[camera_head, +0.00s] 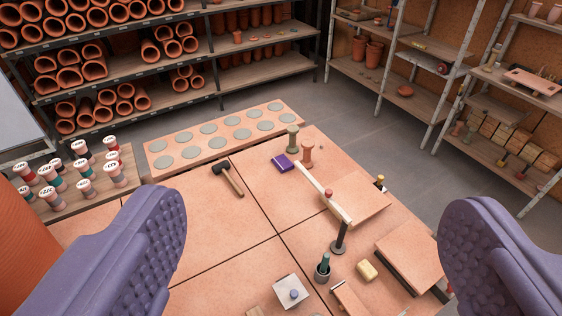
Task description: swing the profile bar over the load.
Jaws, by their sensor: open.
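A pale, narrow bar (313,180), which I take to be the profile bar, slants from a dark upright post (340,238) on a round base toward the back left. A small red knob (328,193) shows on it. A flat clay slab (356,202) lies beside the bar on the right. Which thing is the load is not clear. My gripper (312,212) is open, its purple studded fingers wide apart at left and right, with nothing held between them.
A green spool (292,139) and a terracotta spool (307,153) stand behind the bar. A mallet (228,178) lies to the left. A dark cup (322,272), a yellow block (367,271) and a thicker slab (412,257) are in front. The tiles left of the bar are largely clear.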

